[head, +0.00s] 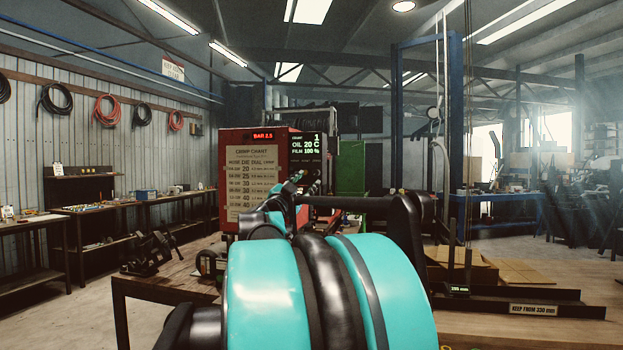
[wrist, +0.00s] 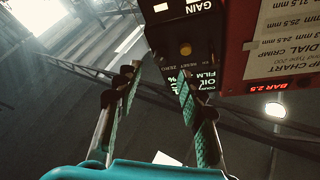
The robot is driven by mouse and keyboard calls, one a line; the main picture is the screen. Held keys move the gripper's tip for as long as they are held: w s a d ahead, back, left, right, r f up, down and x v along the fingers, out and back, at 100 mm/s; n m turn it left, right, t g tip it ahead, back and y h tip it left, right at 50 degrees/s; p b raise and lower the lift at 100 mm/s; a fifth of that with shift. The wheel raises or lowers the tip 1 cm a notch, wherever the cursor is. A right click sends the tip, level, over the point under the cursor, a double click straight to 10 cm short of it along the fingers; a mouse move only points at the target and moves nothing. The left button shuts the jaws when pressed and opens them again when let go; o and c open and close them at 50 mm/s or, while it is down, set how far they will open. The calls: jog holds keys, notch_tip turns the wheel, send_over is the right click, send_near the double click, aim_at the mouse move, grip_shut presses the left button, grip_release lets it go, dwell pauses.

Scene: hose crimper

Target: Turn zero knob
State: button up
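The control panel shows upside down in the wrist view, with a small round amber knob (wrist: 185,48) on its dark face. The words ZERO and RESET are printed close to it, and GAIN is printed farther up in the picture. My gripper (wrist: 156,76) is open, its two teal-padded fingers apart with nothing between them. The knob lies beyond the fingertips, nearer the right finger in the picture, with a gap that I cannot measure. In the head view my gripper (head: 298,180) is small and partly hidden by my arm, just below the panel's display (head: 305,146); the knob cannot be made out there.
The red crimper housing (head: 232,172) carries a crimp chart (head: 252,184) and a lit BAR 2.5 readout, left of the display. It stands at the back of a wooden workbench (head: 170,277). A blue upright frame (head: 457,115) stands to the right. A vise (head: 150,253) sits on the bench's left.

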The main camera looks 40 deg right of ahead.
jog(key=v, duration=0.6)
jog(key=shift+s+a, duration=0.2)
jog(key=shift+a, duration=0.15)
jog(key=shift+f, duration=0.15)
jog(key=w+a+f+n+t+y, duration=0.4)
jog(key=w+a+f+n+y, duration=0.15)
jog(key=a+f+y, duration=0.2)
jog(key=w+a+f+n+t+y, duration=0.4)
jog(key=w+a+f+n+y, duration=0.15)
jog(key=a+n, duration=0.2)
jog(key=a+f+n+g+y, duration=0.2)
jog(key=a+f+y, duration=0.4)
jog(key=f, duration=0.4)
jog(key=s+a+f+n+g+y, duration=0.1)
jog(key=s+a+f+g, duration=0.15)
jog(key=f, duration=0.45)
jog(key=s+a+f+n+g, duration=0.1)
jog(key=s+a+f+g, duration=0.1)
jog(key=s+a+f, duration=0.3)
jog(key=s+f+n+g+y, duration=0.1)
jog(key=s+f+g, duration=0.15)
jog(key=f, duration=0.55)
jog(key=s+d+f+g+h, duration=0.1)
jog(key=s+f+g, duration=0.4)
jog(key=s+f, duration=0.7)
jog(key=shift+s+d+h, duration=0.25)
jog(key=shift+s+h, duration=0.15)
jog(key=shift+s, duration=0.8)
